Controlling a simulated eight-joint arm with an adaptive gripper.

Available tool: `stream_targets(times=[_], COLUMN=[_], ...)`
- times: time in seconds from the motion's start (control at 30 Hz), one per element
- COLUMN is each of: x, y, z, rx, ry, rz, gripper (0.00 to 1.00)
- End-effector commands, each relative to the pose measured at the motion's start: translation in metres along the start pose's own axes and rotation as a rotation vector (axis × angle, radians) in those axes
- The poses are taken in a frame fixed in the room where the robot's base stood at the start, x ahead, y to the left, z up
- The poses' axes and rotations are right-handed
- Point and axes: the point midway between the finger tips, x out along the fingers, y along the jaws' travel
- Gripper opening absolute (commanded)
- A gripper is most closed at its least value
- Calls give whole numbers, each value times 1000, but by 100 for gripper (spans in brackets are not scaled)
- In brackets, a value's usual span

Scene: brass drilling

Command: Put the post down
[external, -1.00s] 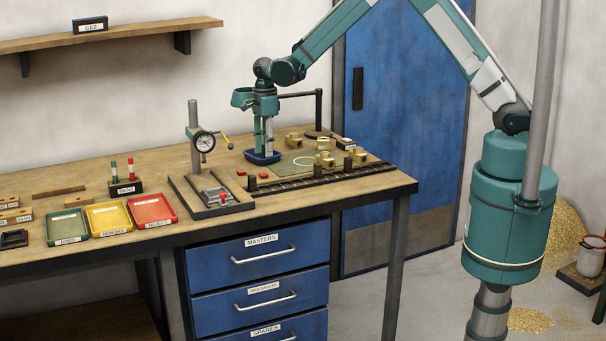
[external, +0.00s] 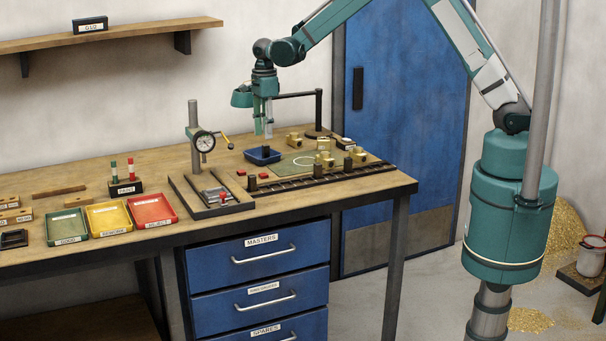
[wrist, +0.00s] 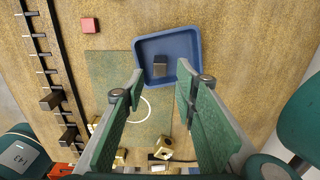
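The post (external: 265,151) is a short dark block standing in the blue tray (external: 251,159) on the bench. In the wrist view the post (wrist: 159,66) shows inside the blue tray (wrist: 143,43), apart from the tray walls. My gripper (external: 264,131) is above the tray and clear of the post. In the wrist view the two green fingers of my gripper (wrist: 160,82) are spread apart with nothing between them.
A green mat (external: 296,164) with several brass parts (external: 325,159) lies right of the tray. A dark rail (external: 325,177) with dark posts runs along the front. A dial gauge stand (external: 194,140) stands at left. A black post with a side arm (external: 319,108) rises behind.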

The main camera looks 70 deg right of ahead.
Motion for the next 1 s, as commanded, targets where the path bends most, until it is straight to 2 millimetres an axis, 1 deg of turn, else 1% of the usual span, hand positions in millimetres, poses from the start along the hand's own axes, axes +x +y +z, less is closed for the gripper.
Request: stream_targets(times=[0.03, 0.1, 0.2, 0.3, 0.4, 0.6, 1.0], x=[-9, -20, -33, -43, -50, -54, -54], y=[0, 0, 0, 0, 0, 0, 0], z=[0, 0, 0, 0, 0, 0, 0], rx=[0, 0, 0, 0, 0, 0, 0], ry=[0, 0, 0, 0, 0, 0, 0], rz=[0, 0, 0, 0, 0, 0, 0], gripper=[29, 29, 29, 29, 29, 29, 29])
